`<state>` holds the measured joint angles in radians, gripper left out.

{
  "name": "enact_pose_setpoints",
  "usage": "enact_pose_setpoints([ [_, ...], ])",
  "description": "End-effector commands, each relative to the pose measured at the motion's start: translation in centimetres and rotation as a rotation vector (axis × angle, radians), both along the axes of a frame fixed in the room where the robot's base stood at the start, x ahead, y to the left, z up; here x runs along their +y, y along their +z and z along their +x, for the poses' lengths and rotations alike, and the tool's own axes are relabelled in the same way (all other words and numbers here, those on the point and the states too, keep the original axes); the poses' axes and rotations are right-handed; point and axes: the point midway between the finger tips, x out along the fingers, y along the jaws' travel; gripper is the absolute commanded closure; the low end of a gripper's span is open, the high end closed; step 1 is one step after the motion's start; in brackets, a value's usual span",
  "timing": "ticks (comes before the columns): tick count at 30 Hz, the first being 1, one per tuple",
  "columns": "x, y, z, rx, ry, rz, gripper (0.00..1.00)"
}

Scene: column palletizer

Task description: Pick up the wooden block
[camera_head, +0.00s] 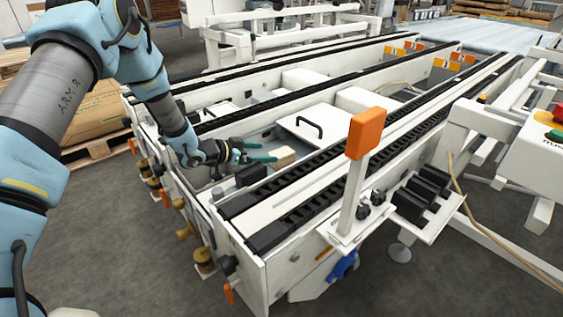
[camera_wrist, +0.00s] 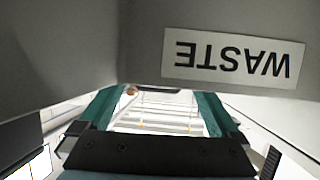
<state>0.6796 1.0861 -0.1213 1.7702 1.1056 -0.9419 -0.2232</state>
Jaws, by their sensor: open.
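A small light-tan wooden block (camera_head: 283,157) lies inside the white conveyor machine, between its dark rails. My gripper (camera_head: 268,152) reaches in from the left, with its green fingers parted and pointing toward the block. In the head view the fingertips appear just left of the block; I cannot tell whether they touch it. In the wrist view my gripper (camera_wrist: 155,105) shows its two green fingers wide apart with pale, striped surfaces beyond. I cannot make out the block clearly there.
A grey panel with an upside-down WASTE label (camera_wrist: 233,57) looms close in the wrist view. A white lid with a black handle (camera_head: 308,125) is behind the block. Dark rails (camera_head: 310,185) run in front of it. An orange-topped post (camera_head: 366,133) stands at the near side.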

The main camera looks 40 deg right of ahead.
Motion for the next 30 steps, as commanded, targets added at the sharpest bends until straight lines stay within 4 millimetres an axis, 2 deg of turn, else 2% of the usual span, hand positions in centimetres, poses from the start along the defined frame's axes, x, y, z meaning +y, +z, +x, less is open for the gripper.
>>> enact_pose_setpoints([
  [7,-1.7,-0.9,-0.5,0.0,0.0,0.001,0.03],
  [15,-5.1,-2.3,-1.4,-0.001,0.001,0.001,0.03],
  [24,-5.7,-2.4,-1.4,-0.001,0.003,0.002,0.03],
  [25,-5.7,-2.4,-1.4,-0.001,0.003,0.002,0.04],
  [30,-5.6,-2.4,-1.4,-0.001,0.003,0.002,0.23],
])
